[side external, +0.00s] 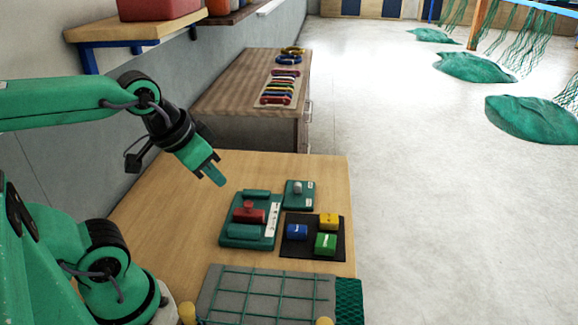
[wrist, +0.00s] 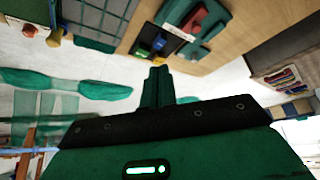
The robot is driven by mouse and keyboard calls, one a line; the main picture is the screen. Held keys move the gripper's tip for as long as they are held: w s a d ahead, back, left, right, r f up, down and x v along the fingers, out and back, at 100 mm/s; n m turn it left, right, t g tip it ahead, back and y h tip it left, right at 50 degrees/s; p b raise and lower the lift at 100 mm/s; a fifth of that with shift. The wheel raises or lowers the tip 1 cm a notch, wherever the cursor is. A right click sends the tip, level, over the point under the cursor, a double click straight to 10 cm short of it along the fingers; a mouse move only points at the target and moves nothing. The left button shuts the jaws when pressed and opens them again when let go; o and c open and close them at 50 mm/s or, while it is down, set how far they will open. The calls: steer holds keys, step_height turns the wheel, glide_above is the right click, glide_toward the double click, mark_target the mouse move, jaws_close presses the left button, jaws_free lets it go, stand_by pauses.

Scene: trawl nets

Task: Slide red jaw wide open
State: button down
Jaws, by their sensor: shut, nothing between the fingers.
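The red jaw (side external: 249,213) sits on a green vise-like fixture (side external: 238,235) on the wooden table. A fixed green bar stands at the fixture's far side, and a white marked strip runs along its right side. The red jaw also shows near the top of the wrist view (wrist: 194,20). My gripper (side external: 217,178) is shut and empty, in the air above and to the left of the fixture, apart from the red jaw. Its closed green fingers show in the middle of the wrist view (wrist: 158,80).
A black mat (side external: 303,251) to the fixture's right holds a blue block (side external: 297,232), a yellow block (side external: 328,220) and a green block (side external: 325,243). A small green box (side external: 300,194) stands behind. A grey board with green netting (side external: 265,295) lies in front. The table's left part is clear.

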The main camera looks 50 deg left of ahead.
steer(key=c, duration=1.2)
jaws_free()
steer(key=shift+w+a, duration=0.1)
steer(key=shift+w, duration=0.1)
steer(key=g, duration=0.5)
glide_toward(248, 203)
steer(key=shift+w+d, duration=0.1)
steer(key=shift+d, duration=0.1)
steer(key=shift+w+a+f+g, duration=0.15)
steer(key=shift+a+f+g, duration=0.1)
steer(key=shift+f+g, duration=0.1)
steer(key=shift+f, duration=3.9)
